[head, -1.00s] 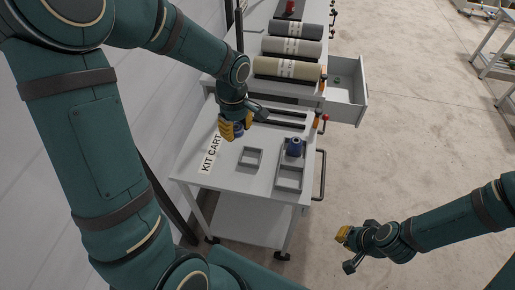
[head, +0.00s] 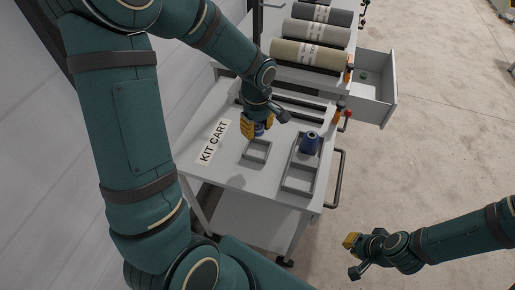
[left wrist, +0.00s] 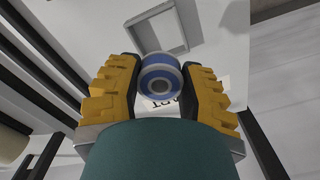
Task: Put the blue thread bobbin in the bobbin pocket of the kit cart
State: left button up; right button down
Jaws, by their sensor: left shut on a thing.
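My left gripper (head: 253,127) is shut on a blue bobbin (left wrist: 159,77), which shows between the yellow fingers in the left wrist view. In the head view this bobbin (head: 260,129) is mostly hidden by the gripper. The gripper is over the kit cart (head: 226,170), just behind a small square grey frame (head: 248,159). This frame also shows beyond the bobbin in the left wrist view (left wrist: 184,46). Another blue bobbin (head: 310,144) stands in the back part of a longer two-part tray (head: 297,192) on the right. My right gripper (head: 350,254) is out over the floor; its finger gap is unclear.
The KIT CART label (head: 213,141) lies left of the square frame. Rolls of fabric (head: 308,54) lie behind the cart. An open drawer (head: 377,97) sticks out at the right. A handle (head: 336,178) runs along the cart's right side.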

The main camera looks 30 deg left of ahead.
aim_at(258, 152)
pick_arm(q)
notch_tip(258, 152, down, 4)
jog(key=shift+w+r, duration=0.15)
jog(key=shift+r, duration=0.05)
jog(key=shift+f+b, duration=0.5)
jog(key=shift+f, duration=1.35)
jog(key=shift+f+b, duration=0.35)
jog(key=shift+b, duration=0.1)
jog(key=shift+f+b, duration=0.25)
jog(key=shift+b, duration=0.05)
jog(key=o, duration=0.9)
jog(key=shift+r, duration=0.1)
